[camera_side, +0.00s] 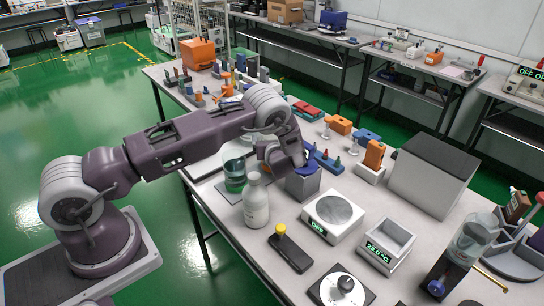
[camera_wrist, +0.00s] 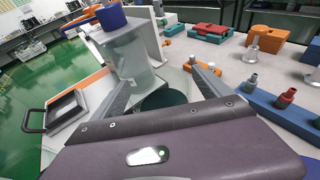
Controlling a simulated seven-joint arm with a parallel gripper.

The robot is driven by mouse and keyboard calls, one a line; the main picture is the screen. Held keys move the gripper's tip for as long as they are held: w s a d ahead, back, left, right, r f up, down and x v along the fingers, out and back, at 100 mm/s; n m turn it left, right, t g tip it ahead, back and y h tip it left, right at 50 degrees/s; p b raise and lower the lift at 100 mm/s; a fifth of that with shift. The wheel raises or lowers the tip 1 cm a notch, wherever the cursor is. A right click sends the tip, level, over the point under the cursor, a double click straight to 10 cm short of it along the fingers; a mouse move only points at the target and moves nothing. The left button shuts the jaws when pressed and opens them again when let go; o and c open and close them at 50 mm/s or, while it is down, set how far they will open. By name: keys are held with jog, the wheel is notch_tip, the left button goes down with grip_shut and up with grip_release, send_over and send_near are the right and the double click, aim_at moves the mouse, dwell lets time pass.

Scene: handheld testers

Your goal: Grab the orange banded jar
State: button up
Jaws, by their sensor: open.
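My gripper (camera_wrist: 162,76) is open in the wrist view, one finger on each side. A pale, translucent body (camera_wrist: 130,62) with a blue top (camera_wrist: 111,18) stands just beyond the fingers, and a dark green round shape (camera_wrist: 165,97) shows between them. In the side view my gripper (camera_side: 284,160) points down near a grey block (camera_side: 303,184), and its fingers are mostly hidden. I cannot make out an orange band on any jar. A jar with green contents (camera_side: 235,178) and a white bottle (camera_side: 256,205) stand left of my gripper.
A large grey-topped box (camera_side: 433,175) and an orange block (camera_side: 374,154) are to the right. The bench is crowded, with small bare gaps.

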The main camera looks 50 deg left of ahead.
jog(key=shift+w+a+f, duration=0.1)
jog(key=shift+w+a, duration=0.1)
grip_shut()
dwell(0.3)
